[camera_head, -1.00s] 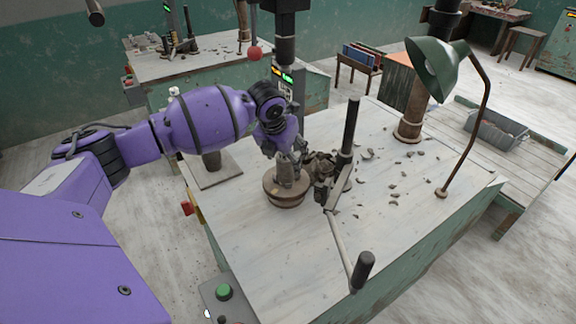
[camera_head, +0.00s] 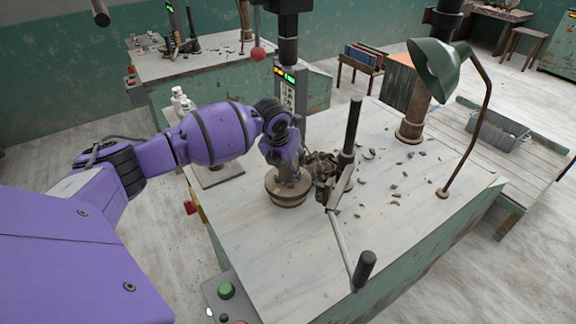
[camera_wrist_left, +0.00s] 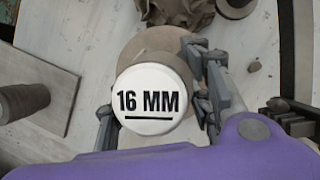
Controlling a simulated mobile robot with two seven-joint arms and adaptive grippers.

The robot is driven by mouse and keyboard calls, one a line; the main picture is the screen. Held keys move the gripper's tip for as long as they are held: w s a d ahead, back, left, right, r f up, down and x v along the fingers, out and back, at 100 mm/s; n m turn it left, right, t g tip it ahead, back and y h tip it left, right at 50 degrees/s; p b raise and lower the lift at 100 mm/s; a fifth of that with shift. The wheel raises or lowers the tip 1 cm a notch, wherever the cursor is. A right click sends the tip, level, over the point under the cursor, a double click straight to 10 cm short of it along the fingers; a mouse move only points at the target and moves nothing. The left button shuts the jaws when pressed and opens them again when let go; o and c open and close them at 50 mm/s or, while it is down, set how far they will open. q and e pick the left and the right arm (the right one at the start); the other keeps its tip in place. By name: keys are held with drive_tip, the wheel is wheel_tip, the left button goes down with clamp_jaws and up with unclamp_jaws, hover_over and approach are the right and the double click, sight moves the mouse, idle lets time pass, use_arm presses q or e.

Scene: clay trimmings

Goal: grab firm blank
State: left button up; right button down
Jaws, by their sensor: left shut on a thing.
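My left gripper (camera_head: 289,166) is over the round brown pedestal (camera_head: 288,196) on the near workbench. In the left wrist view, its fingers (camera_wrist_left: 160,92) are closed on both sides of a round blank (camera_wrist_left: 148,100), whose white end face reads "16 MM" with a line under it. The blank stands above the brown round top (camera_wrist_left: 150,42) of the pedestal. I cannot tell whether it still touches the pedestal. In the head view the gripper mostly hides the blank. My right gripper is in neither view.
A dark post with lever arms (camera_head: 340,255) stands close right of the pedestal. Clay crumbs (camera_head: 394,187) lie further right. A green lamp (camera_head: 432,70) leans over the bench's right side. A grey plate (camera_head: 219,174) lies left of the pedestal.

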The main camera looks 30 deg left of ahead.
use_arm(q)
clamp_jaws()
drive_tip(key=shift+w+r, duration=0.1)
drive_tip(key=shift+r, duration=0.05)
